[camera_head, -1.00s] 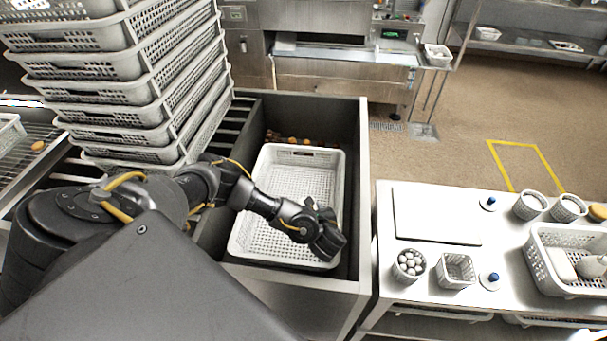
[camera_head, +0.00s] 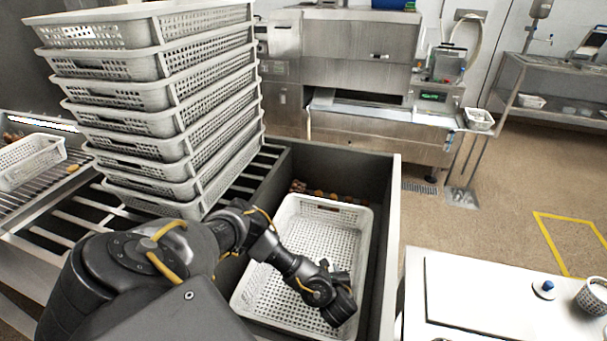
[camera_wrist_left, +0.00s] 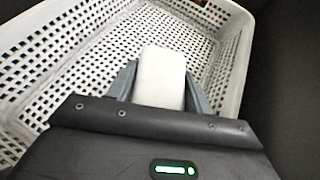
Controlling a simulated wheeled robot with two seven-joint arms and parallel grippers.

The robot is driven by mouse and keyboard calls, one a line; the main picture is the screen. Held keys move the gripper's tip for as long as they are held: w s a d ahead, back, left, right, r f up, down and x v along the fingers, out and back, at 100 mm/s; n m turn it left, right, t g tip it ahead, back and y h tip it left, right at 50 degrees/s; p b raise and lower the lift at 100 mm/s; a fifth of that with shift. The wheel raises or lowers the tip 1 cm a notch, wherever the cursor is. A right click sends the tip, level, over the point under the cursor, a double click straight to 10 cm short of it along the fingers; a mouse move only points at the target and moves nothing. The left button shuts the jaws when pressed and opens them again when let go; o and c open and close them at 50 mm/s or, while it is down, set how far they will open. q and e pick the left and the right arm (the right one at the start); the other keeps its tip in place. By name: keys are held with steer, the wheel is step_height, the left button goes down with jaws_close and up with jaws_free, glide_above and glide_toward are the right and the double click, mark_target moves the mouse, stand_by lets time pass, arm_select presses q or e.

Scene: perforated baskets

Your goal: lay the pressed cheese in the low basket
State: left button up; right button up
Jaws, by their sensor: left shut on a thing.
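The low basket (camera_head: 285,290) is a white perforated basket inside a dark grey bin; it also fills much of the left wrist view (camera_wrist_left: 60,60). My left gripper (camera_head: 338,312) is over the right front part of the basket. In the left wrist view its two fingers are shut on a white block (camera_wrist_left: 160,77), which looks like the pressed cheese. The block is hidden behind the gripper in the head view. Whether the block touches the basket floor I cannot tell. My right gripper is not in view.
A tall stack of perforated baskets (camera_head: 165,125) stands left of the bin on a slatted rack. The bin's right wall (camera_head: 390,240) rises beside the basket. A white table (camera_head: 480,300) stands at the right. Small brown things (camera_head: 330,193) lie behind the basket.

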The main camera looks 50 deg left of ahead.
arm_select(q)
steer(key=a+f, duration=0.2)
steer(key=a, duration=0.1)
steer(key=s+a+f, duration=0.1)
steer(key=a+f, duration=0.2)
steer(key=s+a+f, duration=0.1)
steer(key=a+f, duration=0.2)
steer(key=shift+a, duration=0.15)
step_height(320, 180, down, 3)
steer(key=shift+a+f, duration=0.15)
steer(key=o, duration=1.1)
